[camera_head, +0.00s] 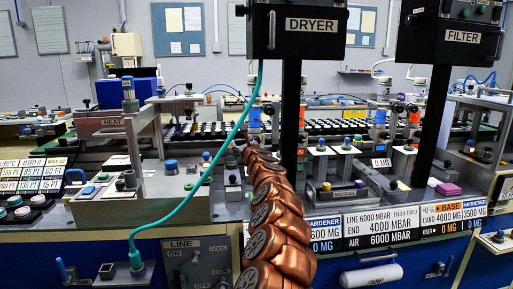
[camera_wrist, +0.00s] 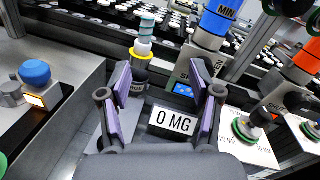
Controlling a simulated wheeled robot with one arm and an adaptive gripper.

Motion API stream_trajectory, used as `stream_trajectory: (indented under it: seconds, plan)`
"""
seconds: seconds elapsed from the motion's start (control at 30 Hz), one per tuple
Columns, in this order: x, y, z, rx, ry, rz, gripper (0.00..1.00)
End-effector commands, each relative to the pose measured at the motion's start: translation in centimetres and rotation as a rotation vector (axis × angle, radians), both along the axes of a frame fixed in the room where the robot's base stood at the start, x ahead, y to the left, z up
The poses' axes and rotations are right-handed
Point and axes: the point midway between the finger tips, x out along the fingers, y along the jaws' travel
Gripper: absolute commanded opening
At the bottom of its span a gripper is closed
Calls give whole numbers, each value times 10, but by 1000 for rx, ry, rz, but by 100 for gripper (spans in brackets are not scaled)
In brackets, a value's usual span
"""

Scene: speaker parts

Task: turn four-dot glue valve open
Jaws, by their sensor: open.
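In the wrist view my gripper (camera_wrist: 163,84) is open, its two purple-padded fingers spread with nothing between them.
A yellow-ringed nozzle with a teal and white top (camera_wrist: 143,50) stands just beyond the fingers. A 0 MG label (camera_wrist: 175,122) lies below. A blue knob (camera_wrist: 35,72) is at left, and a green-based knob (camera_wrist: 243,130) at right. The DRYER box (camera_head: 299,27) hangs above.

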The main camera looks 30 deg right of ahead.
Motion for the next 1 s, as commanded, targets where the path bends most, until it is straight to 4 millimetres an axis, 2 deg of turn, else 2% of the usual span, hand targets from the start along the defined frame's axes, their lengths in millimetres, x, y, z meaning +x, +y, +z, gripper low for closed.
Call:
stream_trajectory:
  seconds: [0.03,0.1,0.23,0.47,1.0]
  plan:
    - [-4,-19,-10,22,-7,-48,64]
    - [-10,-40,-18,52,-15,-100,64]
    - [-17,-59,-23,75,-27,-149,64]
    - [-13,-66,-19,75,-30,-159,64]
    - [16,-77,-19,72,-27,-158,64]
